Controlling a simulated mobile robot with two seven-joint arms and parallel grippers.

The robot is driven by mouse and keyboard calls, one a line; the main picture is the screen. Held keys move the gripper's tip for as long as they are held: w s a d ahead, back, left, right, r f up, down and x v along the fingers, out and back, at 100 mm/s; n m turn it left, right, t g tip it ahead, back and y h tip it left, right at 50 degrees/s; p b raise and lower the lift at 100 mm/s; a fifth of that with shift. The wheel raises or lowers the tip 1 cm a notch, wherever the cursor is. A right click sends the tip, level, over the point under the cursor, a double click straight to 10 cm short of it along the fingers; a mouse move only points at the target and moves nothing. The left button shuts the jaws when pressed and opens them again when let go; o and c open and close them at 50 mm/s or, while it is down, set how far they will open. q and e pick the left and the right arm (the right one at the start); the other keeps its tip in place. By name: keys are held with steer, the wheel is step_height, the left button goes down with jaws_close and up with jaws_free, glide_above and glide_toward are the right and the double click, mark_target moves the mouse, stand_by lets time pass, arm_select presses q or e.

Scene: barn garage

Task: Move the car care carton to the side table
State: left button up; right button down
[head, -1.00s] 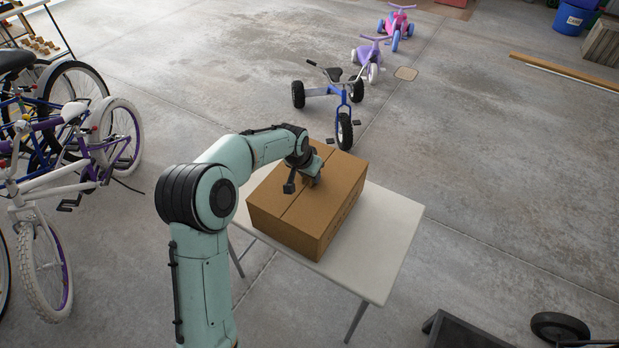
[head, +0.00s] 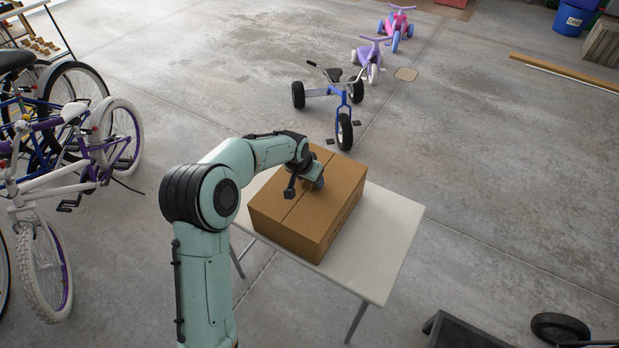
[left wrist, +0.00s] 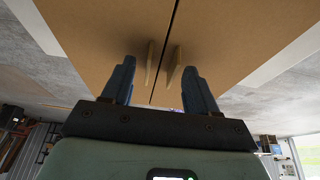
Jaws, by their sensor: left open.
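The car care carton (head: 330,205) is a closed brown cardboard box with a dark seam across its top. It rests on the white side table (head: 385,240), towards the table's far left part. My left gripper (head: 312,180) is at the carton's top, with the wrist just above it. In the left wrist view the carton's top (left wrist: 95,35) fills the upper part, and my left gripper (left wrist: 160,70) has its fingers apart on either side of the seam, holding nothing. Whether the fingers touch the cardboard I cannot tell. My right gripper is not in view.
Bicycles (head: 75,160) stand at the left. A blue tricycle (head: 335,95) is just behind the table, with a purple ride-on (head: 370,58) and a pink one (head: 397,25) beyond. A dark low platform (head: 465,332) lies front right. The floor at right is mostly open.

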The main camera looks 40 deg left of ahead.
arm_select(q)
steer(key=v, duration=1.2)
